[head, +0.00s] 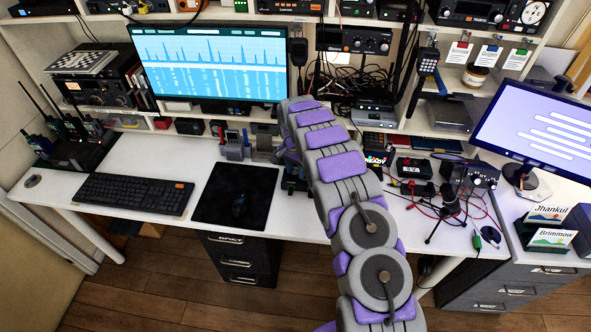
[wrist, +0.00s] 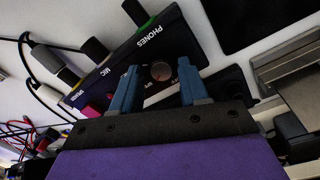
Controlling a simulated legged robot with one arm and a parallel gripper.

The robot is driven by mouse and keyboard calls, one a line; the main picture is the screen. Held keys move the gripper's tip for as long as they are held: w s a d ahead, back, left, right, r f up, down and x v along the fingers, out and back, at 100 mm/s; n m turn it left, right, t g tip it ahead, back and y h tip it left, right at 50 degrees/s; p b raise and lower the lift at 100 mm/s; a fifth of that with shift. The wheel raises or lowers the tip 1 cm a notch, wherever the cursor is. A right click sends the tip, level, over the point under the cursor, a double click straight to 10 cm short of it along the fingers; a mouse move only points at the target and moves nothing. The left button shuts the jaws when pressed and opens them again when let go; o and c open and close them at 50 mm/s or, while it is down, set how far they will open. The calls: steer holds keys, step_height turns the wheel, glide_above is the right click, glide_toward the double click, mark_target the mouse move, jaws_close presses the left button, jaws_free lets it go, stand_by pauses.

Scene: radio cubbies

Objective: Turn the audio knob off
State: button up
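In the wrist view, a dark audio box (wrist: 122,62) lies tilted, with the white labels "PHONES" and "MIC" and a partly covered third label. A round, dull brown-grey knob (wrist: 161,71) is on its face. My gripper (wrist: 157,66) is open, with one blue finger to the left of the knob and one to the right. The knob shows in the gap, and I see space on both sides of it. Whether the fingertips reach its depth I cannot tell. In the head view my own arm hides the gripper and most of the area around the knob.
Plugs and cables (wrist: 62,68) stick out from the box's left side in the wrist view. In the head view, the white desk (head: 150,160) holds a keyboard (head: 135,194), a mouse pad (head: 222,207) and a small tripod (head: 447,212). A monitor (head: 210,64) stands behind.

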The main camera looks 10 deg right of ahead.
steer(key=shift+a, duration=0.3)
jaws_close()
steer(key=shift+r+n+p, duration=0.1)
steer(key=shift+n+p, duration=0.3)
steer(key=shift+p, duration=0.15)
steer(key=shift+s+n+p, duration=0.1)
steer(key=shift+n+p, duration=0.9)
steer(key=shift+p, duration=0.15)
steer(key=n+p, duration=0.2)
steer(key=shift+n, duration=0.4)
steer(key=n+p, duration=0.4)
steer(key=n, duration=0.2)
steer(key=shift+s+p, duration=0.1)
steer(key=shift+p, duration=0.25)
steer(key=shift+f+n+t, duration=0.2)
steer(key=shift+n+t, duration=0.1)
